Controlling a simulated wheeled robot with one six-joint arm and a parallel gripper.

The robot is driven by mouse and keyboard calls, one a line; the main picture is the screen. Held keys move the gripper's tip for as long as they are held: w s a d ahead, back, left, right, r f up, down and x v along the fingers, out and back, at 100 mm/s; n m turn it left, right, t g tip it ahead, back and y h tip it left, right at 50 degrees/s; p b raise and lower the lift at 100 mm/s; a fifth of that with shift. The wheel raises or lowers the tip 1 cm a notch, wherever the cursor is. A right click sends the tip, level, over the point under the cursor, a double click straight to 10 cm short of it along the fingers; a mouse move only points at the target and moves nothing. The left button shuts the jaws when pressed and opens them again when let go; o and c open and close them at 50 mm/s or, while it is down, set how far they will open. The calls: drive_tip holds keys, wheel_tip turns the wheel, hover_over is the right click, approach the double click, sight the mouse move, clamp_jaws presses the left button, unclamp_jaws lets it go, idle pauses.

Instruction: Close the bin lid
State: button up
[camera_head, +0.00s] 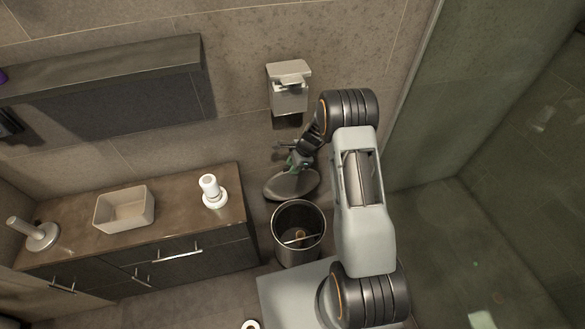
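The bin (298,252) is a dark metal cylinder on the floor, right of the vanity cabinet. Its round mouth is open and its inside shows, with a small light item at the bottom. The bin lid (291,186) is a dark oval disc raised at the back of the bin, toward the wall. My gripper (292,161) is just above and behind the lid's upper edge, near the wall. My arm partly hides it. I cannot tell whether it touches the lid or whether its fingers are open.
The vanity (165,215) stands left of the bin, bearing a square basin (124,209), a white dispenser (211,190) and a faucet-like item (38,235). A paper holder (289,88) is on the wall above the lid. Glass shower panels (420,90) stand at right.

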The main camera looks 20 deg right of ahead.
drive_tip(key=shift+a+f, duration=0.25)
drive_tip(key=shift+f, duration=0.3)
clamp_jaws()
